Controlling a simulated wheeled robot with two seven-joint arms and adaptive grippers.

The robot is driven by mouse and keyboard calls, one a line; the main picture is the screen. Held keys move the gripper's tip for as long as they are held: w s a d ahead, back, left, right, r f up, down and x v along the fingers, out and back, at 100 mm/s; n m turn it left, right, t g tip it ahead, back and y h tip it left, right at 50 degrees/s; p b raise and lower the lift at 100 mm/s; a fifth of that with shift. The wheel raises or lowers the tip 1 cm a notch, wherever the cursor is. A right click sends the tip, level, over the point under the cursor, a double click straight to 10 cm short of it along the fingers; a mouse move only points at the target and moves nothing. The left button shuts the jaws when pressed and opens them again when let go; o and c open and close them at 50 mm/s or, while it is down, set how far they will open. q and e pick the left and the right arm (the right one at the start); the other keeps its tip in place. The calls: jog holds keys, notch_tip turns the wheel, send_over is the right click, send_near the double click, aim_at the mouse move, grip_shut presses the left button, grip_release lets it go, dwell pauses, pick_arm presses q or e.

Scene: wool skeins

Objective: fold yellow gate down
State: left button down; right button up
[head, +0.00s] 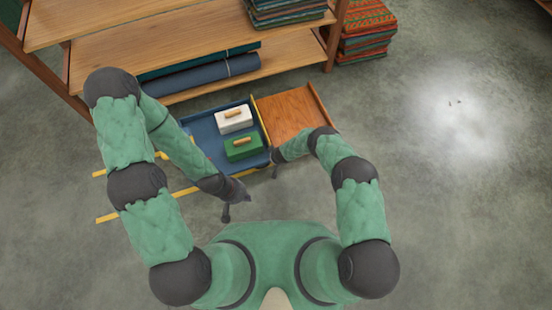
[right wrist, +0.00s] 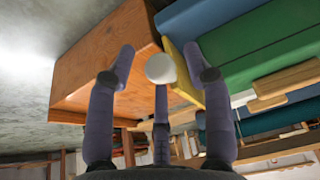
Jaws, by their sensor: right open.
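The yellow gate (head: 262,120) is a thin yellow strip standing between the blue tray (head: 186,128) and the brown wooden tray (head: 291,117). In the right wrist view the gate (right wrist: 183,75) is a yellow panel beside the wooden tray (right wrist: 105,72). A pale round knob-like thing (right wrist: 160,68) shows in front of it; I cannot tell whether they are joined. My right gripper (head: 273,163) is at the near end of the gate. In the wrist view its fingers (right wrist: 158,62) are spread around the pale round thing, not closed on it. My left gripper (head: 236,206) hangs empty over the floor, fingers apart.
A white box (head: 233,123) and a green box (head: 243,150), each with a wooden handle, sit in the blue tray. A wooden shelf (head: 185,50) stands behind. Folded textiles (head: 364,32) are stacked at the back right. The floor on the right is clear.

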jog(key=shift+c, duration=0.2)
jog(key=shift+s, duration=0.1)
grip_shut()
